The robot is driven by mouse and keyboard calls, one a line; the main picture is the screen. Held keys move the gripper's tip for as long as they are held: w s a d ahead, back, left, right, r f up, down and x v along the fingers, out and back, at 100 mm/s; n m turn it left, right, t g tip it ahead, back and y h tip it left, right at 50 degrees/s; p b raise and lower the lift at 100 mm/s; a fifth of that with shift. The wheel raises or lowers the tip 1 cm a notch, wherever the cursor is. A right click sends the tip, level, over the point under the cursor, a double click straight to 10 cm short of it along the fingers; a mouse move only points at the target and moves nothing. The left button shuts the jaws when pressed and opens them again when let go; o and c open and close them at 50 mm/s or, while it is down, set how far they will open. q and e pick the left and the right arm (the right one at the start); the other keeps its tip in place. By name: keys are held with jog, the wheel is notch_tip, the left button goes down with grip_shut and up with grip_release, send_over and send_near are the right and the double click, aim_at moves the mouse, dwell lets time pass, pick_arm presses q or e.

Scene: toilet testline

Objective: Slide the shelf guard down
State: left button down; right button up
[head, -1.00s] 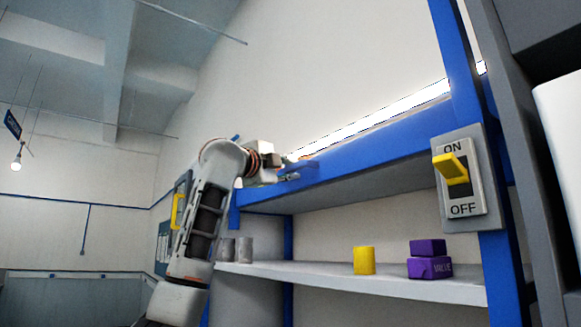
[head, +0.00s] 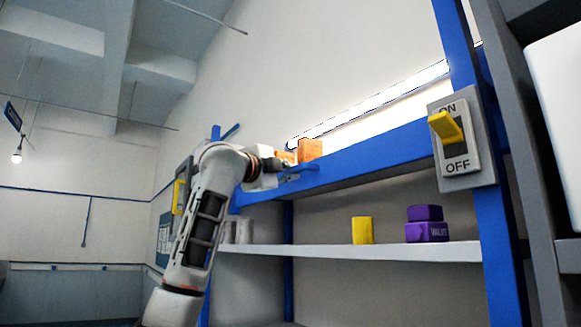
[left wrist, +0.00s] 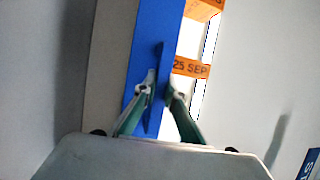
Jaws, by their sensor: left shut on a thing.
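The shelf guard looks to be the long blue bar (head: 375,152) across the front of the upper shelf, with a small blue handle (head: 302,171) near its left end. In the left wrist view the guard (left wrist: 157,35) runs upright through the middle. My left gripper (head: 284,170) is at the handle. In the left wrist view its two green fingers (left wrist: 160,92) are closed around the thin blue handle (left wrist: 155,100). The fingers partly hide the grip. My right gripper is in neither view.
Orange boxes (head: 309,149) stand behind the guard; one reads "25 SEP" in the left wrist view (left wrist: 190,68). A yellow block (head: 362,230) and purple blocks (head: 426,226) stand on the lower shelf (head: 320,250). A yellow ON/OFF switch (head: 446,127) is at the right post.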

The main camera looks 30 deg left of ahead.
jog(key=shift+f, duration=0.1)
pick_arm(q)
jog(key=c, duration=2.4)
grip_release()
jog(key=shift+o, duration=0.2)
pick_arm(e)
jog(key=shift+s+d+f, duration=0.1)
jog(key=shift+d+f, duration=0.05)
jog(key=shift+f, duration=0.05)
pick_arm(q)
jog(key=s+f, duration=0.2)
jog(key=s, duration=1)
jog(key=shift+d, duration=0.1)
jog(key=shift+f, duration=0.1)
